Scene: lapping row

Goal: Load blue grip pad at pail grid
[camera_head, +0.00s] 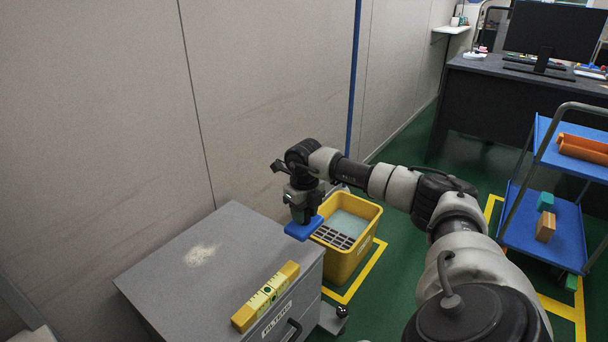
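The blue grip pad (304,228) is a flat blue block under my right gripper (302,217). My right gripper points down and appears shut on the pad, which is held over the far right edge of the grey cabinet, close to the yellow pail. The fingertips are partly hidden by the pad and the wrist. The yellow pail (347,260) stands on the green floor beside the cabinet. A dark grid (333,238) sits inside its near left part, with pale liquid or lining behind it. My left gripper does not show.
The grey cabinet (165,265) carries a yellow level (265,297) near its front edge. A wall stands behind. A blue-shelved trolley (545,232) is at the right and a dark desk (480,105) at the back right. Yellow tape marks the floor around the pail.

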